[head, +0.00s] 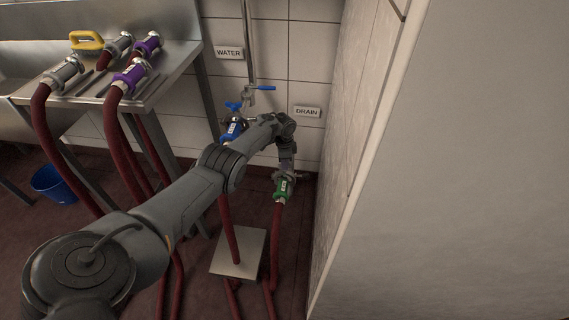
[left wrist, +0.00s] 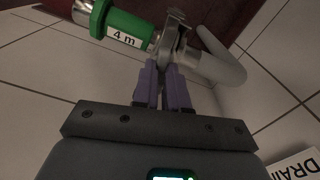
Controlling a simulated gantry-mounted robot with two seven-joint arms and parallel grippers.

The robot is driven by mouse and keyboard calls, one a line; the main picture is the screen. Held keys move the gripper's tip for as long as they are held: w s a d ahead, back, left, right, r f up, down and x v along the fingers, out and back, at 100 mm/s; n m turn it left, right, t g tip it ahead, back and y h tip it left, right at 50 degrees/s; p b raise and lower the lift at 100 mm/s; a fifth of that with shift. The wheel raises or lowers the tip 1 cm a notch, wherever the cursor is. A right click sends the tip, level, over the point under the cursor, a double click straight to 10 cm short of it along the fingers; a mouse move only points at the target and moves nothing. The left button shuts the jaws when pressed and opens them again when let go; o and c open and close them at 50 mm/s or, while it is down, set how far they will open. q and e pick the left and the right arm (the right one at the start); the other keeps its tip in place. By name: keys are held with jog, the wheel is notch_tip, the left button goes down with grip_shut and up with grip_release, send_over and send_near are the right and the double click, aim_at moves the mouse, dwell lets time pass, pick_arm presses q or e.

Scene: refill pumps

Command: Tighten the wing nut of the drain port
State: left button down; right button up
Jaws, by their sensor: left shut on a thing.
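The drain port is the light curved pipe (left wrist: 220,65) in the left wrist view, near the DRAIN sign (head: 307,112). A green hose coupling (head: 283,187) labelled "4 m" sits at the port; its green sleeve (left wrist: 124,28) also shows in the left wrist view. A metal clamp with the wing nut (left wrist: 174,38) lies between coupling and pipe. My left gripper (left wrist: 166,70) has its purple fingers shut on the wing nut at the clamp. In the head view my left wrist hides most of the port. My right gripper is not in view.
A blue coupling (head: 232,131) is at the water port beneath the WATER sign (head: 228,53). A wall (head: 360,110) stands close on the right. Purple and grey hose ends lie on a steel rack (head: 160,88); red hoses hang to the floor. A blue bucket (head: 54,184) stands left.

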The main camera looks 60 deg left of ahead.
pick_arm(q)
jog(key=shift+f, duration=0.1)
jog(key=c, duration=1.2)
grip_release()
jog(key=shift+o, duration=0.2)
notch_tip(320, 180, up, 11)
jog(key=p, duration=0.9)
